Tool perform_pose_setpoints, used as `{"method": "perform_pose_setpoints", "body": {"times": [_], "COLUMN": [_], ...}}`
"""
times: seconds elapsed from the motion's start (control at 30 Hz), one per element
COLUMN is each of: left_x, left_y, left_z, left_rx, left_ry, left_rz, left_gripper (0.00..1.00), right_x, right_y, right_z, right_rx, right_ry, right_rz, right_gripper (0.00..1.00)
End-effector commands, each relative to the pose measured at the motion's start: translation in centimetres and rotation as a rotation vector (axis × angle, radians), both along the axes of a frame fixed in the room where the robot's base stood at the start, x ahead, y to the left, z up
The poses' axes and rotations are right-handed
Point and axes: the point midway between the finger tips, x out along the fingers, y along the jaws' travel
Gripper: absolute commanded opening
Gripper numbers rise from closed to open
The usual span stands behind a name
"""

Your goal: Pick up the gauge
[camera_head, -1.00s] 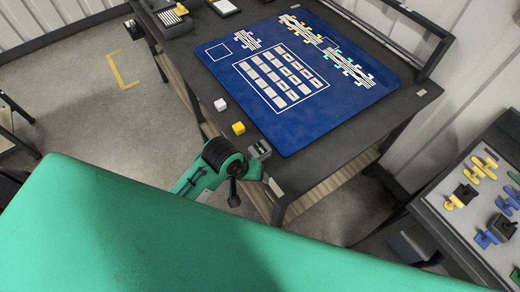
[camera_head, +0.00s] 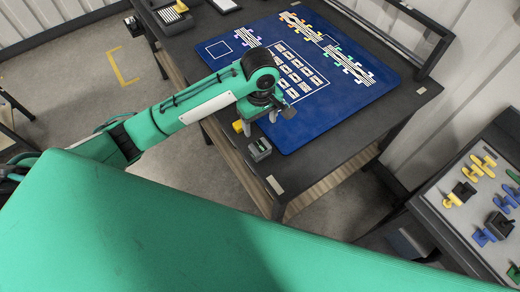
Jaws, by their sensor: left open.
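A small grey block with a green top (camera_head: 260,149) sits at the table's near edge, just off the blue mat; it may be the gauge, but I cannot tell for sure. My left gripper (camera_head: 281,112) hangs over the near left edge of the blue mat (camera_head: 330,119), a little beyond and to the right of that block. It is open, with nothing seen between its fingers, and apart from the block. My right gripper is not in view.
A yellow block (camera_head: 238,126) shows partly beside my left wrist. Several striped rod pieces (camera_head: 348,65) and a grid of pale slots lie on the mat. The dark table (camera_head: 400,104) has a raised rail behind. A side table with coloured parts stands at right.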

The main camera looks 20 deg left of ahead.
Motion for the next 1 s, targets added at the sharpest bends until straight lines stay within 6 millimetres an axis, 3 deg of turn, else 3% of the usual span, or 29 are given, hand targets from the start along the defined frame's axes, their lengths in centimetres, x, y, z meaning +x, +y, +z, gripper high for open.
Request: {"method": "perform_pose_setpoints", "body": {"times": [0.4,0.67,0.8,1.0], "left_x": [0.0,-0.1,-0.3,-0.2], "left_y": [0.1,0.1,0.1,0.0], "left_z": [-7.1,-8.9,-10.9,-13.3], "left_rx": [0.004,0.004,0.006,0.003], "left_ry": [0.004,0.003,0.004,0.001], "left_rz": [0.006,0.004,0.004,0.003], "left_gripper": [0.67,0.67,0.67,0.67], "right_x": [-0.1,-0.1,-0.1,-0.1], "right_y": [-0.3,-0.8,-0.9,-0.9], "right_z": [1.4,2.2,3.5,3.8], "right_rx": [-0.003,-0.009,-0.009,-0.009], "right_ry": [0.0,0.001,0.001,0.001], "right_rz": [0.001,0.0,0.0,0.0], "right_gripper": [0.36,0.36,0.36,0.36]}}
